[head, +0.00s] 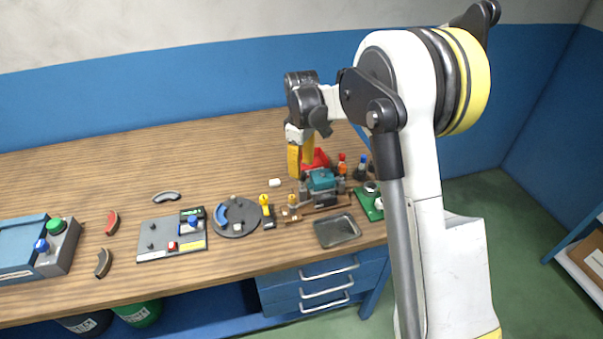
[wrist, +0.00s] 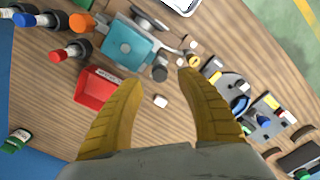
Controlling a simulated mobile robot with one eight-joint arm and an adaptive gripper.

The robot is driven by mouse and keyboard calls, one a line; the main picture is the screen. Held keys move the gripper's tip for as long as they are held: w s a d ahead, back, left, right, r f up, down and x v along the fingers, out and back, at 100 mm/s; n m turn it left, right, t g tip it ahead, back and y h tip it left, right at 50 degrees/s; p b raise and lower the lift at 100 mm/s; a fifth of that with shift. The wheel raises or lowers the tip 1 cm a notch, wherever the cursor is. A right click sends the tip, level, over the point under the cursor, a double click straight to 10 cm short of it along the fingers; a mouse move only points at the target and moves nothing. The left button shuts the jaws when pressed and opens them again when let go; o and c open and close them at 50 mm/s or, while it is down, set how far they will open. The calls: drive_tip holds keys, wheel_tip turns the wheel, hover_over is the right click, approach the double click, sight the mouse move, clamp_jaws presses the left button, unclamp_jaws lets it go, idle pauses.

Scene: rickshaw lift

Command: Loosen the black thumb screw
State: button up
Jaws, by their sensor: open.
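My gripper (head: 301,164) is open and empty above the workbench, beside and behind the teal-topped device (head: 321,180). In the wrist view its two yellow fingers (wrist: 160,82) are spread. The teal block (wrist: 128,45) is beyond the fingertips, at the upper left. A black round knob (wrist: 160,73) beside the teal block shows between the fingertips; it looks like the black thumb screw, but I cannot be sure. The fingers do not appear to touch it. In the head view I cannot pick this knob out clearly.
A red bin (wrist: 97,88) and a small white block (wrist: 160,101) lie near the fingers. Red, blue and orange-capped items stand close to the device. A dark tray (head: 338,231), round grey plate (head: 237,217) and grey panel (head: 172,239) are nearer the bench front. The back left is clear.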

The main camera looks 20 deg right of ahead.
sight(302, 174)
wheel_tip(302, 174, up, 9)
idle(0.3)
drive_tip(key=s+r+m+t+b, duration=0.1)
drive_tip(key=s+r+m+t, duration=0.15)
drive_tip(key=s, duration=0.55)
drive_tip(key=s+r+m+t+b, duration=0.15)
drive_tip(key=s+r, duration=0.25)
drive_tip(key=s, duration=0.4)
drive_tip(key=s+f+m+t, duration=0.1)
drive_tip(key=s+f+m, duration=0.1)
drive_tip(key=s, duration=0.5)
drive_tip(key=s+f+m+t, duration=0.2)
drive_tip(key=s+f+m, duration=0.1)
drive_tip(key=s, duration=0.4)
drive_tip(key=shift+f, duration=0.15)
drive_tip(key=shift+d, duration=0.1)
